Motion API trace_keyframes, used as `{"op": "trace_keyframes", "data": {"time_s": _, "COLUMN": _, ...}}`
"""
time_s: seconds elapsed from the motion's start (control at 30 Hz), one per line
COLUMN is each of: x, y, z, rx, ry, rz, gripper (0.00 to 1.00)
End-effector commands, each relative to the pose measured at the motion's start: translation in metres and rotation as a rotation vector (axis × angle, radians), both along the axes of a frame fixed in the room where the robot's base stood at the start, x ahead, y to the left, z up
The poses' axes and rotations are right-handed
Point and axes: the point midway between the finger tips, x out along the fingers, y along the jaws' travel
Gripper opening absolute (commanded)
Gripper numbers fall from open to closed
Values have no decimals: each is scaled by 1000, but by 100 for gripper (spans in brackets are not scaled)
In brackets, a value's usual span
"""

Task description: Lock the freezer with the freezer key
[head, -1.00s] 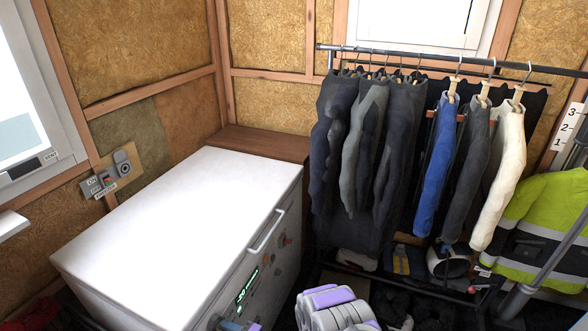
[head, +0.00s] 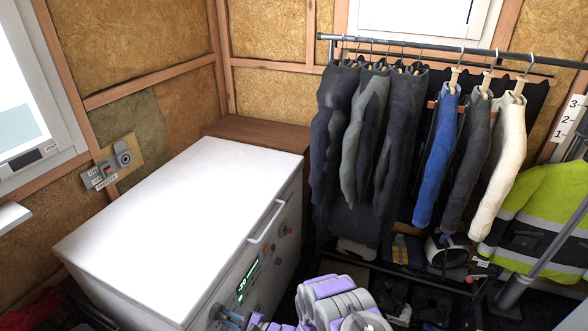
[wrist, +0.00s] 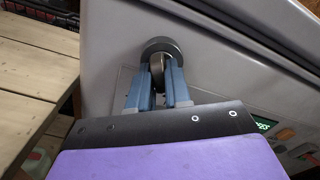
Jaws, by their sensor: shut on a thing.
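The white chest freezer (head: 185,215) stands at the left with its lid down. Its front panel has a lit green display (head: 248,278), which also shows in the wrist view (wrist: 265,126). My gripper (head: 222,316) is at the lower left part of that front. In the wrist view my gripper's blue fingers (wrist: 157,82) are shut on a small metallic piece, apparently the freezer key (wrist: 157,68), at a round dark lock (wrist: 162,46). The key's tip is hidden, so I cannot tell how deep it sits.
A clothes rack (head: 440,53) with several hanging garments stands right of the freezer. A yellow hi-vis jacket (head: 545,205) hangs at far right. A wall switch box (head: 122,155) is behind the freezer at left. A slatted wooden surface (wrist: 35,75) lies left in the wrist view.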

Motion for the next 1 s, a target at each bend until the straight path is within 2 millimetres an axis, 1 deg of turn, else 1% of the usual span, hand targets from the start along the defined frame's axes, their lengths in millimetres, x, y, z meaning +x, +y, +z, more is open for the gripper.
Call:
{"op": "trace_keyframes", "data": {"time_s": 0.03, "x": 4, "y": 1, "z": 5, "rx": 13, "ry": 2, "rz": -3, "gripper": 0}}
{"op": "trace_keyframes", "data": {"time_s": 0.23, "x": 4, "y": 1, "z": 5, "rx": 16, "ry": 8, "rz": -2, "gripper": 0}}
{"op": "trace_keyframes", "data": {"time_s": 0.27, "x": 4, "y": 1, "z": 5, "rx": 16, "ry": 8, "rz": -2, "gripper": 20}}
{"op": "trace_keyframes", "data": {"time_s": 0.5, "x": 2, "y": 0, "z": 3, "rx": 12, "ry": 12, "rz": -2, "gripper": 43}}
{"op": "trace_keyframes", "data": {"time_s": 0.57, "x": 2, "y": 0, "z": 3, "rx": 12, "ry": 13, "rz": -1, "gripper": 48}}
{"op": "trace_keyframes", "data": {"time_s": 0.83, "x": 1, "y": -3, "z": 2, "rx": 11, "ry": 15, "rz": 0, "gripper": 48}}
{"op": "trace_keyframes", "data": {"time_s": 1.0, "x": -2, "y": -13, "z": 0, "rx": 9, "ry": 15, "rz": -3, "gripper": 48}}
